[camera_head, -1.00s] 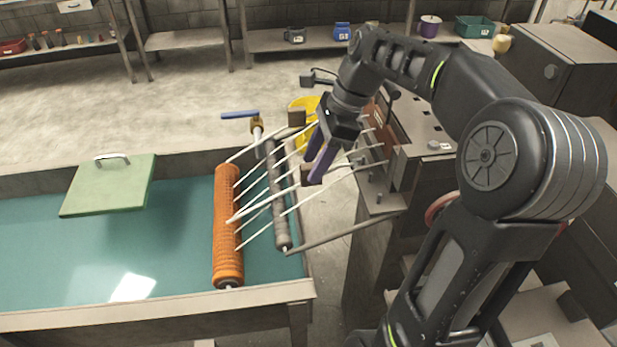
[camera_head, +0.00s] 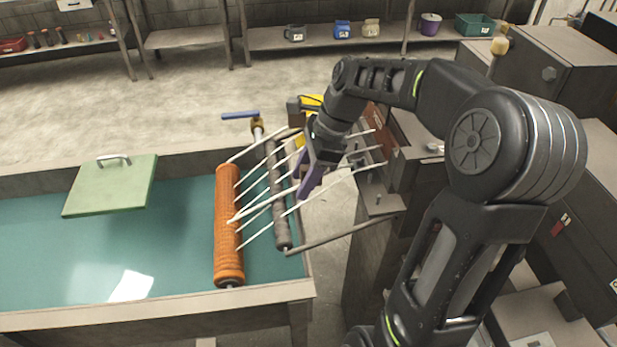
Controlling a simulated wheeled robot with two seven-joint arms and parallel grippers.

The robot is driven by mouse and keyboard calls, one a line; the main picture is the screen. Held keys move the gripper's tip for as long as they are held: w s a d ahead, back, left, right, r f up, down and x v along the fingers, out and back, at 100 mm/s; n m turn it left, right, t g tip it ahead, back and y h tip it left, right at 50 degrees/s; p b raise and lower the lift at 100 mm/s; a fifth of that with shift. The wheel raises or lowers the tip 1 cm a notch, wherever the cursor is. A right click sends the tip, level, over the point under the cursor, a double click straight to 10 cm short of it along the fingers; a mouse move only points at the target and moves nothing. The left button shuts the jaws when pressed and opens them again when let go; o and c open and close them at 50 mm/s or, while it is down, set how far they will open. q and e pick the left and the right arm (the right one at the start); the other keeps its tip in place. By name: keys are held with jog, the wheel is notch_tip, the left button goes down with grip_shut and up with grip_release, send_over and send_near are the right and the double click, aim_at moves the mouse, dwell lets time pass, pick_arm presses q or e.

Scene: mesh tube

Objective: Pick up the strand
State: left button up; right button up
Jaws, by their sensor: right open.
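Several white strands (camera_head: 262,207) run slantwise from the orange roller (camera_head: 229,226) at the tank's right end, across a grey roller (camera_head: 277,196), toward the machine on the right. My right gripper (camera_head: 305,180) is among the strands, just right of the grey roller. Its purple fingers point down and are apart. Strands pass close by the fingers; I cannot tell whether any lies between them or touches them. My left gripper is not in view.
A teal-filled tank (camera_head: 170,245) with a pale rim spans the lower left. A green lid (camera_head: 112,185) with a metal handle lies over its back left. A grey bar (camera_head: 340,235) runs from the tank to the machine (camera_head: 385,180). A yellow thing (camera_head: 311,102) stands behind my gripper.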

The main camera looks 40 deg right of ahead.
jog(key=shift+c, duration=0.5)
grip_shut()
